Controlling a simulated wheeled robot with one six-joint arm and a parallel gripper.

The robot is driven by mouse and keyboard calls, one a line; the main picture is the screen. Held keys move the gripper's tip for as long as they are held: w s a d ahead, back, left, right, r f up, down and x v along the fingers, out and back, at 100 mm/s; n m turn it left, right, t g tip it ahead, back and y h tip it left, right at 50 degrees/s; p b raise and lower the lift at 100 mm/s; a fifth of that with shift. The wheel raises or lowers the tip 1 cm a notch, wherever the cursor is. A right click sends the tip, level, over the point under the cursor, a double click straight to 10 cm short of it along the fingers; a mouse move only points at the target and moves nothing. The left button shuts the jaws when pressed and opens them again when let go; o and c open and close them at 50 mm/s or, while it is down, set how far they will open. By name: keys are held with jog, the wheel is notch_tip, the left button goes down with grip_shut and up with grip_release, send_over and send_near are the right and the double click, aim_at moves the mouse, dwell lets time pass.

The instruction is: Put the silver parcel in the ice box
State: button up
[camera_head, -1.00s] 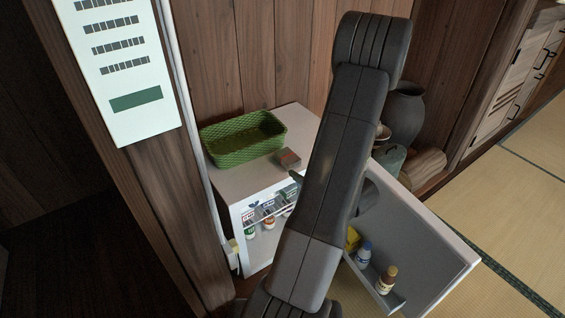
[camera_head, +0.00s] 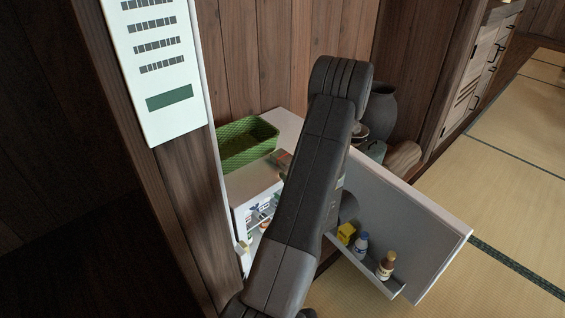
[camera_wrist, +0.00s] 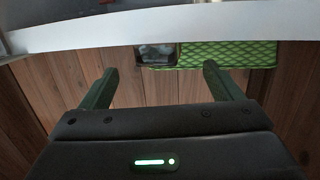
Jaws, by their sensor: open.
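The white ice box (camera_head: 246,182) stands against the plank wall in the head view, its door (camera_head: 405,205) swung open to the right. Bottles and packs show on its inner shelf. A small grey-brown block (camera_head: 281,158) lies on its top, partly behind my arm. I cannot tell whether it is the silver parcel. In the wrist view a dark grey shiny patch (camera_wrist: 157,54) shows beside green mesh, possibly the parcel. My gripper (camera_wrist: 160,70) is open, its two green fingers apart with nothing between them. My arm hides it in the head view.
A green woven basket (camera_head: 246,143) sits on the ice box top; green mesh (camera_wrist: 230,53) shows in the wrist view. The door shelf holds a yellow pack (camera_head: 346,234) and bottles (camera_head: 386,265). A dark jar (camera_head: 382,112) stands behind. Tatami (camera_head: 500,190) is clear at right.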

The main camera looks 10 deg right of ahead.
aim_at(288, 159)
jog(key=b+x, duration=0.2)
jog(key=x, duration=0.5)
jog(key=shift+w+r, duration=0.15)
jog(key=shift+w, duration=0.05)
jog(key=shift+c, duration=0.5)
jog(key=c, duration=1.3)
